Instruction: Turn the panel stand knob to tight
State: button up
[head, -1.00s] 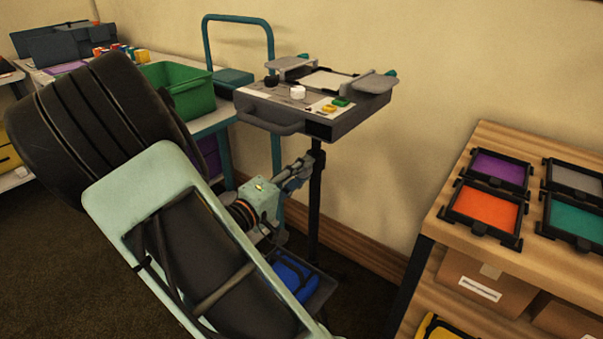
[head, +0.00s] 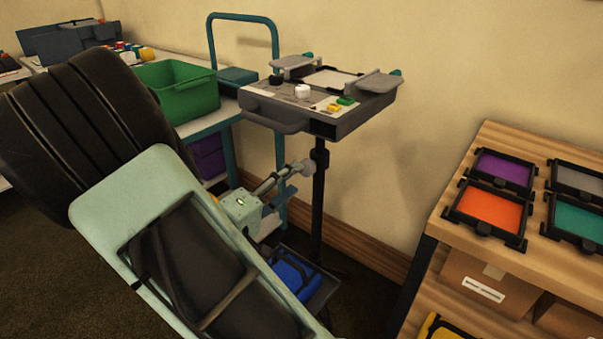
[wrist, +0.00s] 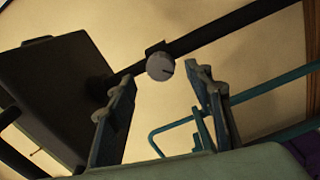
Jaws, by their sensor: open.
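The panel stand is a black upright pole (head: 318,205) carrying a grey control panel (head: 318,105). Its knob is a round light grey disc with a dark mark, seen in the wrist view (wrist: 160,66) on the dark pole. In the head view the knob (head: 308,167) shows on the pole below the panel. My gripper (head: 288,172) is just left of the knob in the head view. In the wrist view its two fingers (wrist: 160,85) are open and apart, with the knob between and beyond their tips. I cannot tell any contact with the knob.
A teal cart (head: 232,76) with a green bin (head: 178,92) stands behind to the left. A wooden shelf (head: 480,148) with coloured trays stands at the right. A blue item (head: 295,272) lies low near the pole's foot. Wall lies close behind the pole.

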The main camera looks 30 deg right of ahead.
jog(key=v, duration=0.6)
jog(key=shift+a, duration=0.15)
jog(key=shift+s, duration=0.1)
